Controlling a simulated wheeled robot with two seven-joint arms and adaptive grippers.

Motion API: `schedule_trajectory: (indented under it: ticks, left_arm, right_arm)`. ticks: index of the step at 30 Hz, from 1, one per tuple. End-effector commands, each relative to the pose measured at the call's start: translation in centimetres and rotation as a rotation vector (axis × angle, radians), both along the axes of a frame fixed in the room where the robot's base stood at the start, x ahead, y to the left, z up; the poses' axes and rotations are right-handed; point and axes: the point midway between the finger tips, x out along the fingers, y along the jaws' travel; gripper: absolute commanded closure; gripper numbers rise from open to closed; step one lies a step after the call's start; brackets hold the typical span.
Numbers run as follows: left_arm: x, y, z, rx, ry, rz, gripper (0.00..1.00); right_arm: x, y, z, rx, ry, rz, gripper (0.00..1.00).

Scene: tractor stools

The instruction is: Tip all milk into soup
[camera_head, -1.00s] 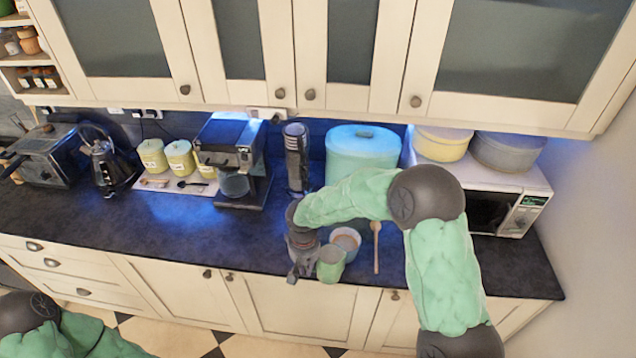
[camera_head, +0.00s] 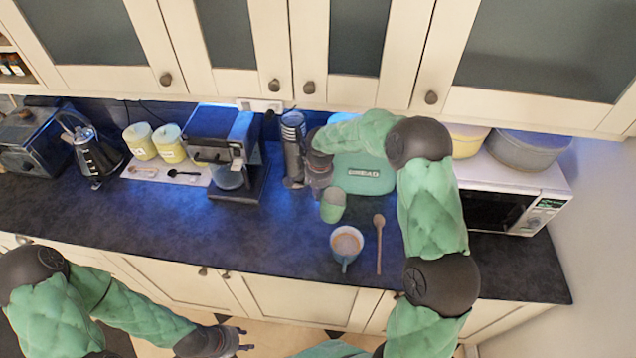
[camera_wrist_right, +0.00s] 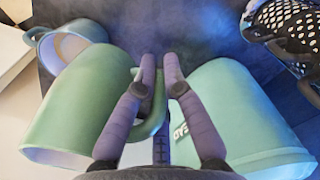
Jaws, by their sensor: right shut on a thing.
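A green mug (camera_head: 333,206) is held up near the bread bin, behind and slightly left of a blue mug. Its inside and any milk are not clearly visible. My right gripper (camera_wrist_right: 160,62) is shut on the handle of the green mug, which fills the left of the right wrist view (camera_wrist_right: 85,110). The blue mug (camera_head: 345,258) stands on the counter with light brown liquid, likely the soup, in it; it also shows at the top left of the right wrist view (camera_wrist_right: 45,38). My left gripper (camera_head: 243,340) is empty, fingers apart, low in front of the counter.
A turquoise bread bin (camera_head: 362,178) stands close behind the green mug. A wooden spoon (camera_head: 379,243) lies right of the blue mug. A coffee machine (camera_head: 222,150), a dark rack (camera_head: 293,150) and a microwave (camera_head: 505,205) line the back. The counter's (camera_head: 180,232) front left is clear.

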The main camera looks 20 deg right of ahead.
Motion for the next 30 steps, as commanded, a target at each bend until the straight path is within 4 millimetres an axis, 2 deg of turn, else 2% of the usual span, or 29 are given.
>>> schedule_trajectory:
  ticks: [11, 27, 30]
  left_arm:
    - [0.0, 0.0, -0.4, 0.000, 0.001, 0.001, 0.60]
    - [0.0, 0.0, -4.8, 0.000, 0.001, 0.001, 0.60]
    - [-0.1, 0.0, -4.5, 0.000, 0.001, 0.001, 0.60]
  right_arm:
    - [0.0, 0.0, -0.1, -0.001, -0.001, 0.002, 1.00]
    - [0.3, 0.1, -3.2, 0.021, -0.074, 0.001, 1.00]
    - [0.4, 0.1, -2.9, 0.022, -0.076, 0.002, 1.00]
